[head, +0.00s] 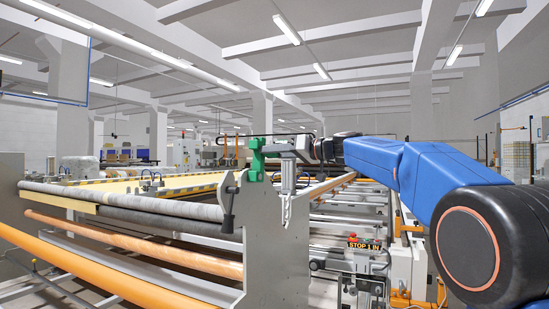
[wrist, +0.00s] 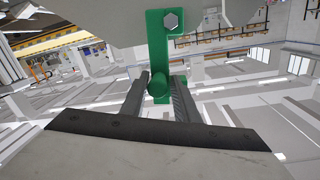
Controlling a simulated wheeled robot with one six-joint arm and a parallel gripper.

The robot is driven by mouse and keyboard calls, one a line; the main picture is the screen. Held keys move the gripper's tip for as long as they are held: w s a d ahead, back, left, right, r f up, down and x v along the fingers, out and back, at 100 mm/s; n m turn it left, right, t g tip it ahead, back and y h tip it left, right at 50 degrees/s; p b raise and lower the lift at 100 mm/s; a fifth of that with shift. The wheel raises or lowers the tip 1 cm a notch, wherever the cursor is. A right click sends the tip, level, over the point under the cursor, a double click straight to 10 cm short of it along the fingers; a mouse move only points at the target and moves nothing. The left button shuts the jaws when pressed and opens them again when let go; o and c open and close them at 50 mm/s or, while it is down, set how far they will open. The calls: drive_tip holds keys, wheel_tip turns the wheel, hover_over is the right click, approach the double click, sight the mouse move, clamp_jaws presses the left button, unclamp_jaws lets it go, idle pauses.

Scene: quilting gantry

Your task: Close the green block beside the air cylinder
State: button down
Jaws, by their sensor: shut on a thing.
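The green block (head: 257,160) sits at the top of the grey end plate (head: 262,240) in the head view. In the wrist view the green block (wrist: 157,48) is a long bar with a hex bolt at one end and a round knob at the other. My gripper (head: 269,148) reaches it from the right. In the wrist view the two dark fingers of my gripper (wrist: 160,86) stand on either side of the knob end, shut on it. The grey air cylinder (head: 288,178) hangs upright just right of the block. Part of the knob's far side is hidden.
Long grey and orange rollers (head: 130,232) run left from the end plate. The space above the plate looks clear.

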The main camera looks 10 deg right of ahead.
sight(256, 172)
drive_tip(key=shift+s+a+f+n+y, duration=0.1)
drive_tip(key=shift+s+a+f+n, duration=0.95)
drive_tip(key=shift+s+n, duration=0.75)
drive_tip(key=shift+s+a+f+n+y, duration=0.1)
drive_tip(key=shift+s+a+f+n, duration=1)
drive_tip(key=shift+n, duration=1.3)
drive_tip(key=shift+s+a+f+n+y, duration=0.1)
drive_tip(key=shift+s+a+f+n, duration=0.9)
drive_tip(key=shift+s+n, duration=0.85)
drive_tip(key=shift+w+a+n, duration=0.1)
drive_tip(key=shift+w+n, duration=0.15)
drive_tip(key=shift+w, duration=0.05)
drive_tip(key=shift+r+t, duration=0.1)
drive_tip(key=shift+t, duration=0.2)
drive_tip(key=c, duration=1.6)
unclamp_jaws()
drive_tip(key=shift+s, duration=0.15)
